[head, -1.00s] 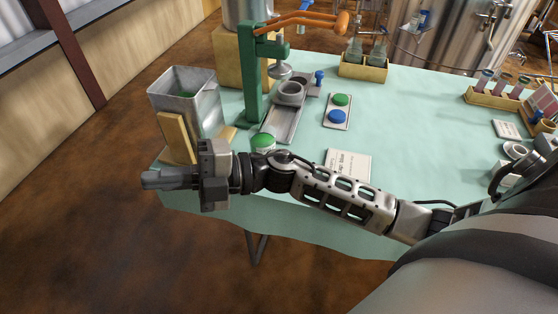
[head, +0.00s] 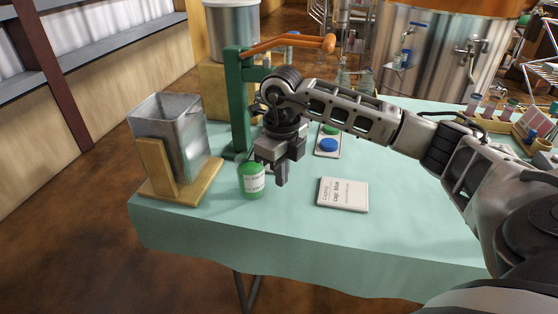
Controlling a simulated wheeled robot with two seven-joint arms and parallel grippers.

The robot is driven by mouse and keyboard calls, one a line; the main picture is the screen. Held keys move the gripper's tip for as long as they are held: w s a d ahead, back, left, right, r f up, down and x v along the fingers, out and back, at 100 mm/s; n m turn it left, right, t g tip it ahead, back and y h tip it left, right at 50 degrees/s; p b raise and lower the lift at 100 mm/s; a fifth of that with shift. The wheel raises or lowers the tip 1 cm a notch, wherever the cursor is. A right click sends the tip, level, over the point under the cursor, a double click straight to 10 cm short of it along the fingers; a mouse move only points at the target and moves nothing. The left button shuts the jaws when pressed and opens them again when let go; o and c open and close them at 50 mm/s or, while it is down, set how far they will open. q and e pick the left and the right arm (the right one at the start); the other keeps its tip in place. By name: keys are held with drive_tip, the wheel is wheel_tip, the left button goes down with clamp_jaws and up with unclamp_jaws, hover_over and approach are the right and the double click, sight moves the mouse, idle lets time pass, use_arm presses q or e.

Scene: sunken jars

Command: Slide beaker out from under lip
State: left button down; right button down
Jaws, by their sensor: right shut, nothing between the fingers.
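My right gripper (head: 281,176) points down over the table, shut and empty, just right of a green-capped jar (head: 251,182) with a white label. The jar stands upright on the table, apart from the fingertips as far as I can tell. No vessel plainly shows as a beaker under a lip. Clear glass vessels (head: 364,82) stand at the back, partly hidden behind my right arm. A square, open metal bin (head: 182,130) stands in a wooden holder (head: 157,170) at the left. My left gripper is not in view.
A white card (head: 343,194) and a panel with a blue button (head: 328,145) lie to the right. The front right of the table (head: 420,225) is clear.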

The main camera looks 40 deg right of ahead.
sight(251, 176)
wheel_tip(251, 176, down, 4)
drive_tip(key=shift+a, duration=0.1)
drive_tip(key=shift+w+a, duration=0.2)
drive_tip(key=shift+w, duration=0.4)
drive_tip(key=shift+w+a, duration=0.15)
drive_tip(key=shift+w, duration=0.45)
drive_tip(key=shift+w+a, duration=0.2)
drive_tip(key=shift+w, duration=0.5)
